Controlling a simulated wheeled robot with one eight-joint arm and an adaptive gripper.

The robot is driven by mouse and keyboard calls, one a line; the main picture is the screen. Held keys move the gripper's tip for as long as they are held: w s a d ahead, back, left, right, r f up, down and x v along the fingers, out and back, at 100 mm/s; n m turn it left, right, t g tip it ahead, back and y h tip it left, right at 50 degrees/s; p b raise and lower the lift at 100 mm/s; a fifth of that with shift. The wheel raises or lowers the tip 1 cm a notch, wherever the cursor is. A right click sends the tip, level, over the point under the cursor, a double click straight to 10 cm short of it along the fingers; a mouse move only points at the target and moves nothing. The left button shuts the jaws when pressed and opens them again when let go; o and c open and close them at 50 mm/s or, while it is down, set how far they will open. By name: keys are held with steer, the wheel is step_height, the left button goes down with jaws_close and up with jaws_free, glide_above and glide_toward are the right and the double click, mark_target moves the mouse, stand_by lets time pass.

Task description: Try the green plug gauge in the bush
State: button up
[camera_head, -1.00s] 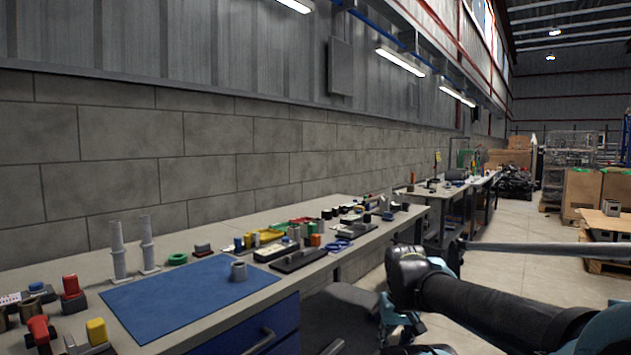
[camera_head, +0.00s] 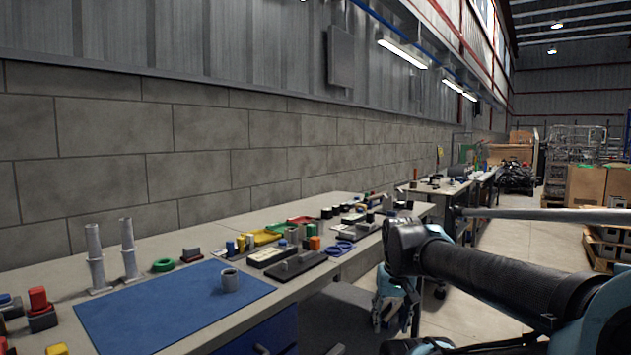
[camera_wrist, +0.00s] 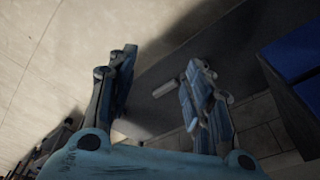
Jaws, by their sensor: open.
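A grey hollow bush (camera_head: 231,281) stands upright on the right part of a blue mat (camera_head: 170,308) on the near bench. I cannot make out a green plug gauge for certain; a green ring (camera_head: 164,265) lies behind the mat. A red-topped piece (camera_head: 38,300) stands left of the mat, and a yellow-topped one (camera_head: 57,350) is cut off at the bottom edge. My gripper (camera_head: 392,300) hangs beside the bench, right of the mat and well apart from it. In the wrist view my gripper (camera_wrist: 160,88) has its fingers spread, with nothing between them and floor below.
Two tall grey stepped posts (camera_head: 97,262) stand behind the mat. Dark holders (camera_head: 298,265), trays (camera_head: 262,237) and small parts crowd the bench to the right. Blue drawers (camera_wrist: 298,60) are under the bench. Open floor (camera_head: 500,270) lies to the right.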

steer(key=w+a+r+m+g, duration=0.15)
steer(key=w+a+r, duration=0.25)
steer(key=w+r, duration=0.5)
steer(key=w+a+r+m, duration=0.25)
steer(key=w+r, duration=0.35)
steer(key=r, duration=0.5)
step_height(320, 180, up, 12)
steer(key=m+g, duration=0.2)
steer(key=m, duration=0.1)
glide_above(311, 225)
steer(key=w+d, duration=0.1)
steer(key=w, duration=0.1)
steer(key=shift+y, duration=0.3)
steer(key=f, duration=0.5)
steer(key=s+f, duration=0.1)
steer(key=f, duration=0.5)
steer(key=a+f, duration=0.1)
steer(key=f, duration=0.5)
steer(key=shift+s+f, duration=0.2)
steer(key=shift+s, duration=0.2)
jaws_close()
